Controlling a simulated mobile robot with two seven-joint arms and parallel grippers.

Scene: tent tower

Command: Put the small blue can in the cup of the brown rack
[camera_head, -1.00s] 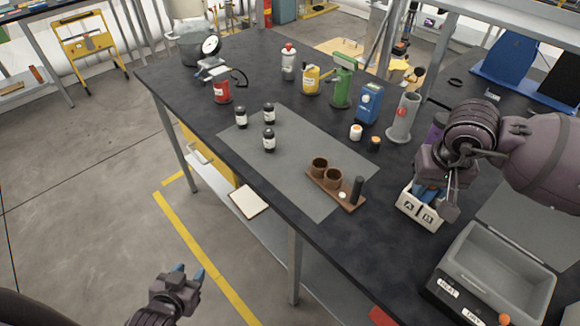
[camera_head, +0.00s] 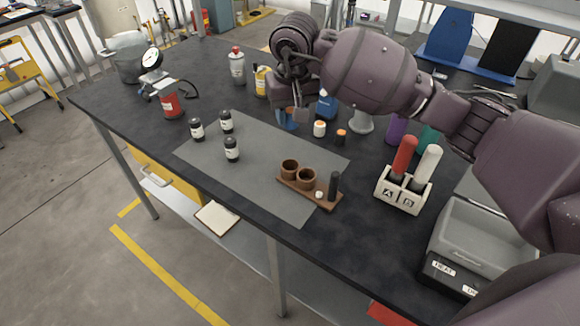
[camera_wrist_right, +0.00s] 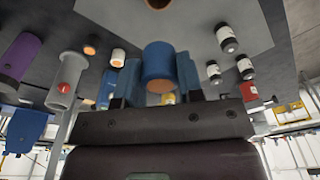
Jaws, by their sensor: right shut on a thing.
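The small blue can (camera_wrist_right: 158,62) shows in the right wrist view, a blue cylinder with an orange-brown end, between the two blue fingers. My right gripper (camera_head: 287,119) is shut on it. In the head view the gripper and arm hide most of the can, above the table just beyond the grey mat's far edge. The brown rack (camera_head: 322,200) lies on the mat, to the right of and nearer than the gripper. It has two round brown cups (camera_head: 306,179), a dark upright post and a small white knob. My left gripper is out of view.
A white can (camera_head: 320,129) and a dark can with an orange top (camera_head: 341,137) stand just right of the gripper. Three black bottles (camera_head: 232,149) stand on the mat's left. An A/B holder (camera_head: 403,193) with red and white tubes stands right of the rack.

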